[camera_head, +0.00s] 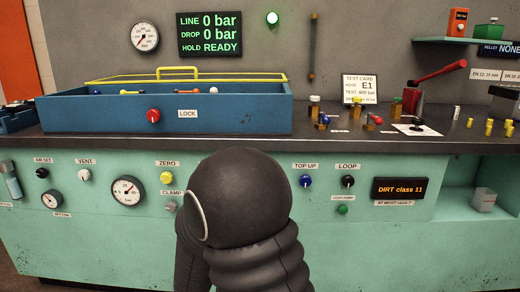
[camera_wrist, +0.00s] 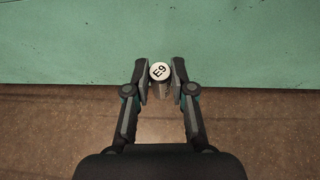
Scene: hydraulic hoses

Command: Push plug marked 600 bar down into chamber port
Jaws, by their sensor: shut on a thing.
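In the wrist view my gripper (camera_wrist: 160,83) is shut on a small cylinder (camera_wrist: 160,71) with a round white top marked E9. It is held over the floor in front of the green bench face, and no 600 bar marking can be read on it. In the head view my dark arm hides the gripper. A blue open-topped chamber (camera_head: 220,113) with a red LOCK knob (camera_head: 153,115) stands on the bench at left, its yellow-framed lid raised. Small fittings show inside it, but I cannot make out a port. No plug marked 600 bar can be picked out.
The dark bench top (camera_head: 330,142) carries several small fittings, a red-handled device (camera_head: 412,95) and a test card (camera_head: 360,90) reading E1 and 400 bar. Several yellow pieces stand at right. The wall display (camera_head: 210,33) reads LINE 0 bar, DROP 0 bar, HOLD READY.

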